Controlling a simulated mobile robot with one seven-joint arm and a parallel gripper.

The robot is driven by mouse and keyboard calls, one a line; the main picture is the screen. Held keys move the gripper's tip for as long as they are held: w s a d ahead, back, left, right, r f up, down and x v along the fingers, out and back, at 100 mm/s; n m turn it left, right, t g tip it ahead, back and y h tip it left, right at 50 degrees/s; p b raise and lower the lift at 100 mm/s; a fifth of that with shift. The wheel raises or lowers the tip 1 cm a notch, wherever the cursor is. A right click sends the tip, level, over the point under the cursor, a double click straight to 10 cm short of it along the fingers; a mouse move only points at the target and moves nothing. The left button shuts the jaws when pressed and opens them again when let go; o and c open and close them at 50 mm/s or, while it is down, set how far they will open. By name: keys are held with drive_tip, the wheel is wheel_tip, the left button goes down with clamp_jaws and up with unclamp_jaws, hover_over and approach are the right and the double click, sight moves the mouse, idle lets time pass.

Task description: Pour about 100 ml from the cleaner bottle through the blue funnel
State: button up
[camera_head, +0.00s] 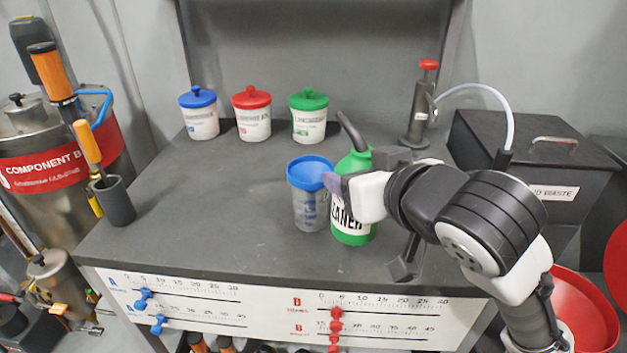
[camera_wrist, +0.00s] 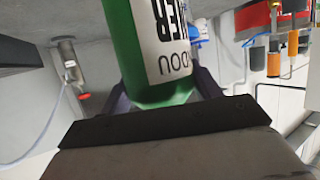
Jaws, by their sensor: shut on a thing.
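The green cleaner bottle (camera_head: 357,232) with a white label and a dark angled spout is upright in the middle of the counter. My gripper (camera_head: 362,173) is shut around it from the right. In the wrist view the bottle (camera_wrist: 120,40) lies between the two fingers of my gripper (camera_wrist: 165,92). I cannot tell whether its base touches the counter. The blue funnel (camera_head: 310,172) sits on top of a clear graduated beaker (camera_head: 310,213) just left of the bottle. The spout leans up and left, above and behind the funnel. The liquid level in the beaker is unclear.
Lidded tubs in blue (camera_head: 199,115), red (camera_head: 252,115) and green (camera_head: 309,117) stand along the back. A pump (camera_head: 418,120) with a hose and a dark waste box (camera_head: 530,145) are at right. A dark cup (camera_head: 115,202) stands at left. The counter's left-centre is clear.

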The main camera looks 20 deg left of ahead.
sight(344, 165)
drive_tip(key=shift+w+f+b, duration=0.1)
drive_tip(key=shift+f+b, duration=0.25)
drive_tip(key=shift+f, duration=0.4)
drive_tip(key=shift+r+p, duration=0.25)
drive_tip(key=shift+p, duration=0.35)
drive_tip(key=shift+r+p, duration=0.15)
drive_tip(key=shift+p, duration=0.35)
drive_tip(key=p, duration=0.2)
drive_tip(key=r+g+h+p, duration=0.1)
drive_tip(key=p, duration=0.1)
drive_tip(key=shift+w+a+h, duration=0.1)
drive_tip(key=shift+a+h, duration=0.15)
drive_tip(key=shift+h, duration=0.05)
drive_tip(key=g+h+p, duration=0.1)
drive_tip(key=p, duration=0.1)
drive_tip(key=a+g+h+p, duration=0.1)
drive_tip(key=p, duration=0.2)
drive_tip(key=shift+w+a+f+n+h, duration=0.1)
drive_tip(key=shift+w+f+n+h, duration=0.2)
drive_tip(key=shift+w+f+n, duration=0.1)
drive_tip(key=p, duration=0.1)
drive_tip(key=a+r+g+h+p, duration=0.1)
drive_tip(key=p, duration=0.1)
drive_tip(key=shift+w+h, duration=0.25)
drive_tip(key=shift+h, duration=0.05)
drive_tip(key=shift+a+f+g+h+p, duration=0.1)
drive_tip(key=shift+f+g+h+p, duration=0.2)
drive_tip(key=shift+g+p, duration=0.15)
